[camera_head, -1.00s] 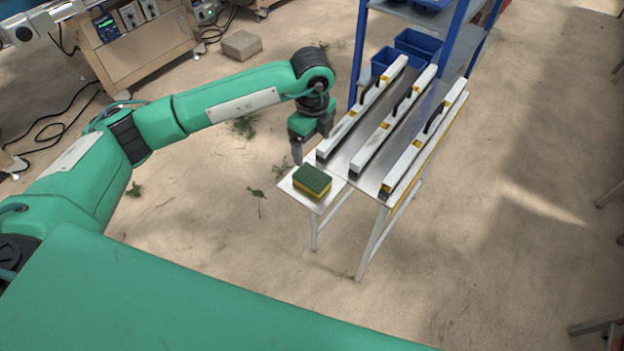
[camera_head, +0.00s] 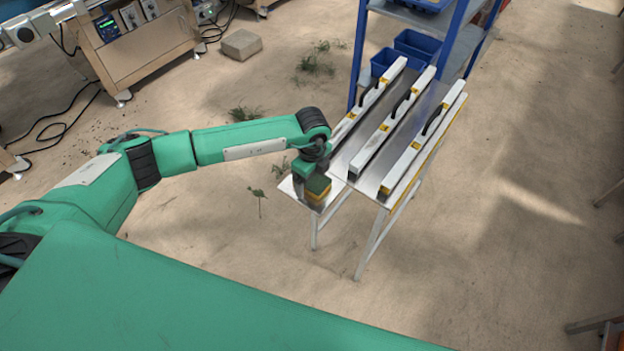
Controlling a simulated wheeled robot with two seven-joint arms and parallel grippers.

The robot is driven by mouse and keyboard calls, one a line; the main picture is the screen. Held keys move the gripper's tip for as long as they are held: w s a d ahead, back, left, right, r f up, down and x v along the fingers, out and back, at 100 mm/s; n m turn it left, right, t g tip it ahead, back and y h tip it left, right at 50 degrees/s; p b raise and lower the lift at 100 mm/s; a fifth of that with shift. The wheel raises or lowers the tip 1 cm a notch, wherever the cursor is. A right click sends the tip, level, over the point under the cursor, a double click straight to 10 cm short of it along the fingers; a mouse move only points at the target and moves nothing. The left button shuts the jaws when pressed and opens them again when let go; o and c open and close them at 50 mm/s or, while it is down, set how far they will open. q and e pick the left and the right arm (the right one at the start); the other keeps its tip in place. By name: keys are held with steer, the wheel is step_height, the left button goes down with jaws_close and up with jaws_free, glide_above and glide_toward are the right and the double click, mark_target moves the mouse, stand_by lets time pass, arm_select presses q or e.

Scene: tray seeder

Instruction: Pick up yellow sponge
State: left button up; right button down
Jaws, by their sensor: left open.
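The yellow sponge (camera_head: 317,191) has a green top and lies on the small white side shelf (camera_head: 289,188) at the near left end of the metal table. My left gripper (camera_head: 308,195) is open and lowered at the sponge, its fingers pointing down. The gripper partly covers the sponge, and I cannot tell whether the fingers touch it. My right gripper is not in view.
The metal table (camera_head: 372,181) holds three long white bars with black handles (camera_head: 387,127) just right of the sponge. A blue shelf rack (camera_head: 455,45) with blue bins (camera_head: 417,44) stands behind. The sandy floor in front is clear.

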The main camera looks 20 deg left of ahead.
mark_target(312, 179)
arm_select(q)
steer(key=shift+f, duration=0.15)
steer(key=shift+c, duration=0.3)
steer(key=c, duration=1)
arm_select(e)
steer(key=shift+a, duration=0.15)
arm_select(q)
steer(key=shift+r, duration=0.2)
